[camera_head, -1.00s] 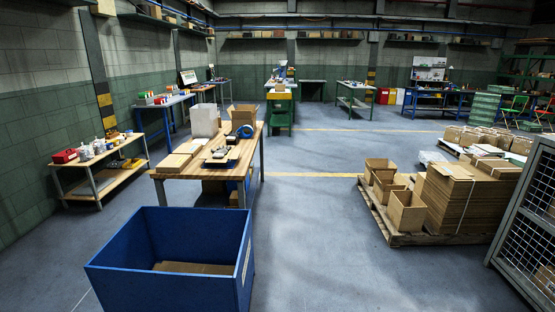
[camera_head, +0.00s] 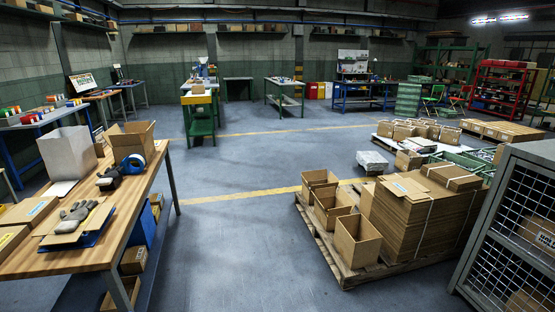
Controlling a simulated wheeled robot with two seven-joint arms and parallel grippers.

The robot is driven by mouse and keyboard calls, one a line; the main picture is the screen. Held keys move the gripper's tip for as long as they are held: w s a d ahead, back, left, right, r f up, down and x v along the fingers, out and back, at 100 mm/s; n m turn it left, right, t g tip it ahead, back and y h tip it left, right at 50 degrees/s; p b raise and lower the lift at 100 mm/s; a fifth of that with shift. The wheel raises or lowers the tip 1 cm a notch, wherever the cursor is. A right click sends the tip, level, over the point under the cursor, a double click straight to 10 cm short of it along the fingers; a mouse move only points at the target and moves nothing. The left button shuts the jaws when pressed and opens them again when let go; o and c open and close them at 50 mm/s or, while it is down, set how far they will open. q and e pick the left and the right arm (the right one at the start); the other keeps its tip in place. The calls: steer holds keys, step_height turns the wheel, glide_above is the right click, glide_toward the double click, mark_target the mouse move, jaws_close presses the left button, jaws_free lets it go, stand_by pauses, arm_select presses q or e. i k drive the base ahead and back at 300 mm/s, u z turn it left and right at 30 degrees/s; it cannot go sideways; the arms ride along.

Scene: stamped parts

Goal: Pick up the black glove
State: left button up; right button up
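A dark item that looks like the black glove (camera_head: 108,180) lies on the wooden workbench (camera_head: 122,220) at the left; it is small, so I cannot be sure what it is. It sits in front of an open cardboard box (camera_head: 128,137), beside a blue roll (camera_head: 133,164). A grey glove (camera_head: 78,214) with dark parts lies nearer, on a cardboard sheet over a blue tray (camera_head: 85,239). Neither of my grippers is in view.
A white box (camera_head: 68,153) stands on the bench. A pallet (camera_head: 348,272) with cardboard stacks and open boxes (camera_head: 358,239) is right of centre. A grey mesh cage (camera_head: 510,230) stands at the right edge. The floor (camera_head: 240,250) between bench and pallet is clear.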

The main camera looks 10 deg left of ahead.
mark_target(110, 175)
steer(key=i, duration=2.45)
steer(key=u, duration=1.1)
steer(key=i, duration=1.8)
steer(key=u, duration=1.2)
